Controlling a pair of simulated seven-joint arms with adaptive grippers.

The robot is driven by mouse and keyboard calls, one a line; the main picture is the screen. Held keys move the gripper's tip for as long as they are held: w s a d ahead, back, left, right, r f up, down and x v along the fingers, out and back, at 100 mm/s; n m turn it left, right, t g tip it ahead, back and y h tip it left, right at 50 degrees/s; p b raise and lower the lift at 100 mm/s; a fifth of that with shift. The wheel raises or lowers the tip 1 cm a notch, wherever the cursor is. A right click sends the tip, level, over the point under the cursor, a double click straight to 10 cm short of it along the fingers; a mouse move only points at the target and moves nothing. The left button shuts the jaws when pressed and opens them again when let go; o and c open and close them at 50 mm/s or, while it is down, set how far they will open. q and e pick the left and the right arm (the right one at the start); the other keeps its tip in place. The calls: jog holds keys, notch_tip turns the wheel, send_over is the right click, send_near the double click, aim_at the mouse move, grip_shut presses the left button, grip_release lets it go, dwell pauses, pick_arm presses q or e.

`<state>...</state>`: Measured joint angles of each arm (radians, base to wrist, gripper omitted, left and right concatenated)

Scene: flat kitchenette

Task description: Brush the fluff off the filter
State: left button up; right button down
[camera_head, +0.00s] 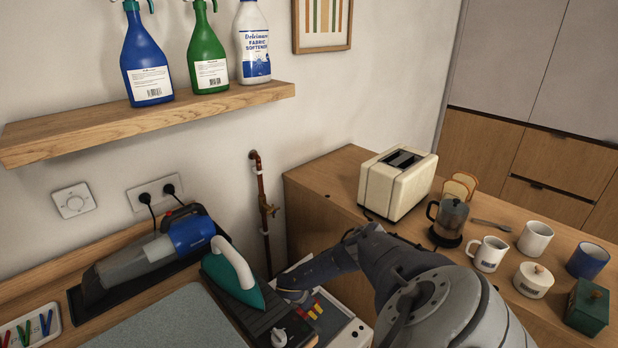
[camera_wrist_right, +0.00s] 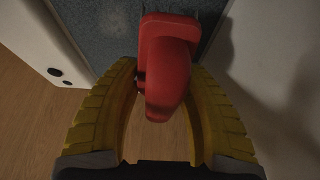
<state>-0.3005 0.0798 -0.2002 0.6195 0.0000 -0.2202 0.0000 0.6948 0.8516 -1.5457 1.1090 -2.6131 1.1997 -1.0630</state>
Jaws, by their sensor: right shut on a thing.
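I cannot tell whether the speckles are fluff. My left gripper is not in view.
A teal-and-white iron (camera_head: 235,275) and a handheld vacuum (camera_head: 150,258) stand left of my right gripper. A shelf (camera_head: 150,122) with bottles hangs above. The right counter holds a toaster (camera_head: 398,185), a coffee press (camera_head: 449,222) and several mugs and pots.

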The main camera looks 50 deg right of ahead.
jog(key=shift+s+a+r, duration=0.1)
jog(key=shift+r, duration=2.65)
